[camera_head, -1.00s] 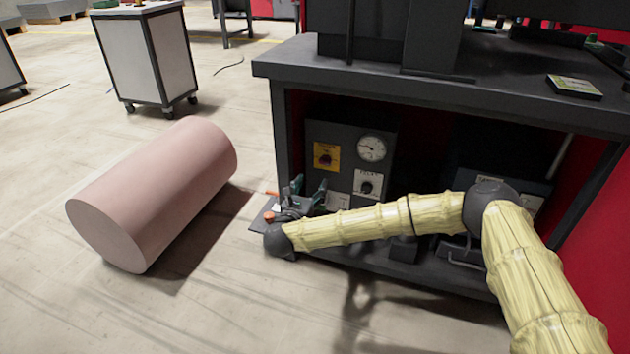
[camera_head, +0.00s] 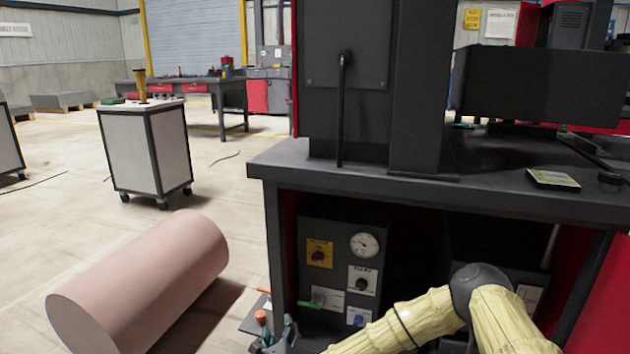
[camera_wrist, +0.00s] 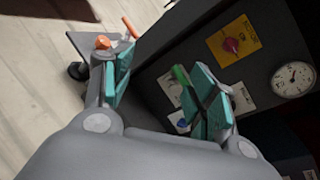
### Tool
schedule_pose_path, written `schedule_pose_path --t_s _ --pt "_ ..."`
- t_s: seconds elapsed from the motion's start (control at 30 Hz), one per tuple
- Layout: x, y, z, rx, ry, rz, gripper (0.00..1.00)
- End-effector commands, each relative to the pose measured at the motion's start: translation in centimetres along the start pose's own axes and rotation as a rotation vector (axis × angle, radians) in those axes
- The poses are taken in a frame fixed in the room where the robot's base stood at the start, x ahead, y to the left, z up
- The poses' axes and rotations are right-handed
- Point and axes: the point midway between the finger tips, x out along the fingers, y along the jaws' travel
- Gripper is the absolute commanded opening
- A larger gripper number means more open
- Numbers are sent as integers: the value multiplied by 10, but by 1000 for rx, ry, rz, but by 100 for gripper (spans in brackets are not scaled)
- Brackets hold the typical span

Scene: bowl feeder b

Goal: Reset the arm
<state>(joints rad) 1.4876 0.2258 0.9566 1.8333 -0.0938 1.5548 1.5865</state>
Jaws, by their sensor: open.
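My gripper (camera_head: 276,330) shows at the bottom of the head view, in front of the lower left part of the dark workbench (camera_head: 420,190). In the wrist view my gripper (camera_wrist: 160,95) has its two teal-padded fingers spread apart, with nothing between them. Beyond the fingers is a dark control panel (camera_wrist: 168,62) with a red knob on a yellow plate (camera_wrist: 233,44) and a round gauge (camera_wrist: 293,80). My arm in its yellow cover runs from the lower right of the head view.
A pink cylinder (camera_head: 140,285) lies on the floor at the left. A white wheeled cabinet (camera_head: 146,150) stands behind it. The bench's shelf panel (camera_head: 340,265) is close to my gripper. An orange-handled item (camera_wrist: 130,27) shows near the left finger. Open floor (camera_head: 60,215) lies left.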

Motion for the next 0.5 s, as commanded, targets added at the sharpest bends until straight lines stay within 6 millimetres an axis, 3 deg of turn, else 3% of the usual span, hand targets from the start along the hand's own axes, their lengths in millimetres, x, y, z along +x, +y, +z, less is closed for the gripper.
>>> schedule_pose_path --t_s 0.1,0.23,0.37,0.5 --pt "-44 36 -37 -292 -1 186 58" --pt "-94 60 -88 -602 -16 380 58" --pt "-147 68 -141 -891 -45 570 58" --pt "-205 58 -197 -1173 -88 771 58"
